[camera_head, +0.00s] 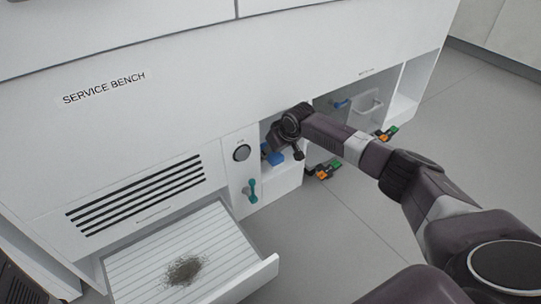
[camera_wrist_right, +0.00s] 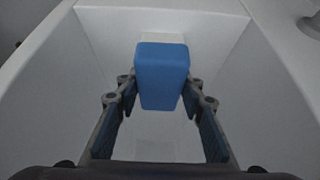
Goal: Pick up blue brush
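A blue block-shaped piece, which looks like part of the blue brush, shows in the right wrist view (camera_wrist_right: 162,72) inside a white compartment. It also shows in the head view (camera_head: 272,154), in the opening at the front of the service bench. The rest of the brush cannot be made out. My right gripper (camera_wrist_right: 160,88) is open, with one finger on each side of the blue piece. Narrow gaps seem to remain, and contact is not clear. In the head view my right wrist and arm cover much of this gripper. My left gripper is not in view.
A pulled-out white drawer (camera_head: 262,276) holds a heap of dark debris (camera_head: 185,269). A teal handle (camera_head: 252,190) sticks out below a round knob (camera_head: 242,153). Coloured blocks (camera_head: 324,169) lie by the bench foot, with more (camera_head: 386,133) farther right. White compartment walls (camera_wrist_right: 245,75) enclose the gripper.

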